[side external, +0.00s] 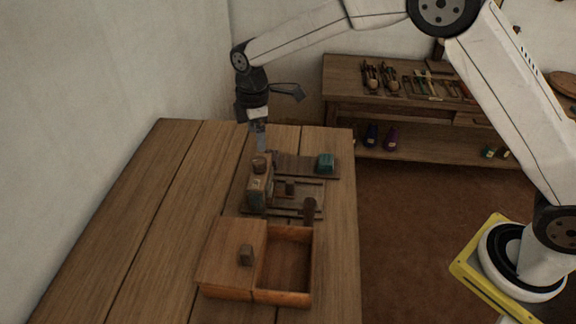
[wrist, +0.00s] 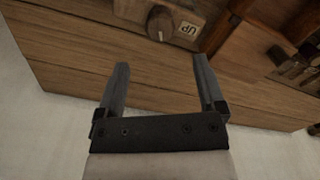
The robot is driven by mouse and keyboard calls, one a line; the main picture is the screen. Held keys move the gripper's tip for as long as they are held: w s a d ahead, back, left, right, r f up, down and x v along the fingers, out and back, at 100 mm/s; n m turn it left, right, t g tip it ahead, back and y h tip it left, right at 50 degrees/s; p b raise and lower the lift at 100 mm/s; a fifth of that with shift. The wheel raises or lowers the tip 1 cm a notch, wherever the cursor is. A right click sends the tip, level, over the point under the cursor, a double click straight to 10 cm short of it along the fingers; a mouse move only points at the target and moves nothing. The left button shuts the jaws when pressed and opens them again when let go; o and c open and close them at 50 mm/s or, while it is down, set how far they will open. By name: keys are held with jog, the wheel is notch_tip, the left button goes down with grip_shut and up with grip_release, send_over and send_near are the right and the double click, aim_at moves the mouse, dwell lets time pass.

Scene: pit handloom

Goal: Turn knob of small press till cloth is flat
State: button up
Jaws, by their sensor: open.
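The small press (side external: 260,188) stands on the wooden table, with a round brown knob (side external: 259,164) on top. In the wrist view the knob (wrist: 161,23) shows as a dark disc with a pale pointer line, beside a white label reading "UP" (wrist: 187,30). My gripper (side external: 260,146) hangs just behind and above the press. In the wrist view my gripper (wrist: 157,70) has its two fingers wide apart with nothing between them; the knob lies beyond the fingertips, apart from them. I cannot make out any cloth in the press.
A wooden box (side external: 230,288) with a partly open lid sits at the table's front. A slatted board (side external: 293,165) with a teal block (side external: 325,162) lies right of the press. The table's left side (side external: 150,220) is clear. A tool bench (side external: 345,92) stands behind.

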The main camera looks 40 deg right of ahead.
aim_at(259, 159)
jog(key=shift+f, duration=3.9)
grip_shut()
jog(key=shift+m, duration=0.4)
jog(key=m, duration=1)
jog(key=shift+m, duration=0.3)
